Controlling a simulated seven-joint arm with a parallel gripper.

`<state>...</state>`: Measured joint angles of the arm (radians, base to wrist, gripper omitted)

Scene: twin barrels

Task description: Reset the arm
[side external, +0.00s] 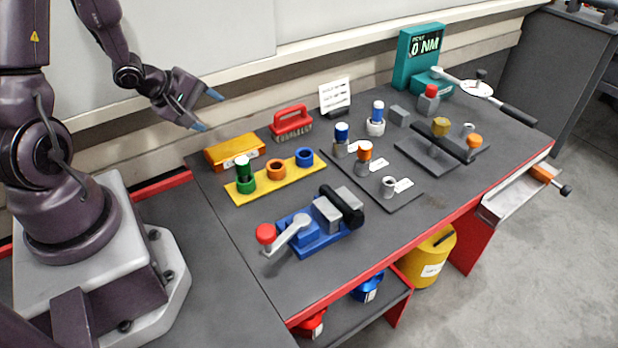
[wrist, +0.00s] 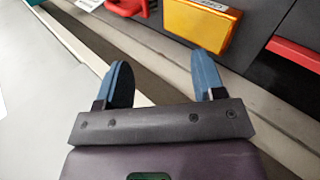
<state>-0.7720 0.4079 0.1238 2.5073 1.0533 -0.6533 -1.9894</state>
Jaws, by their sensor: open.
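My gripper (side external: 207,110) is open and empty, with two blue fingertips. It is raised above the back left of the workbench (side external: 240,224), near the wall. In the wrist view my gripper (wrist: 163,80) shows its two fingers apart with nothing between them. The yellow box (side external: 234,150) lies on the bench below and to the right of the fingers in the side view. The yellow box also shows in the wrist view (wrist: 198,22), beyond the fingertips and apart from them.
A red-handled brush (side external: 292,122), a yellow strip with coloured rings (side external: 275,175) and a blue vise (side external: 315,228) stand on the bench. A dark mat (side external: 405,203) holds several capped pieces. A teal torque display (side external: 418,55) stands at the back. The wall is close behind my gripper.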

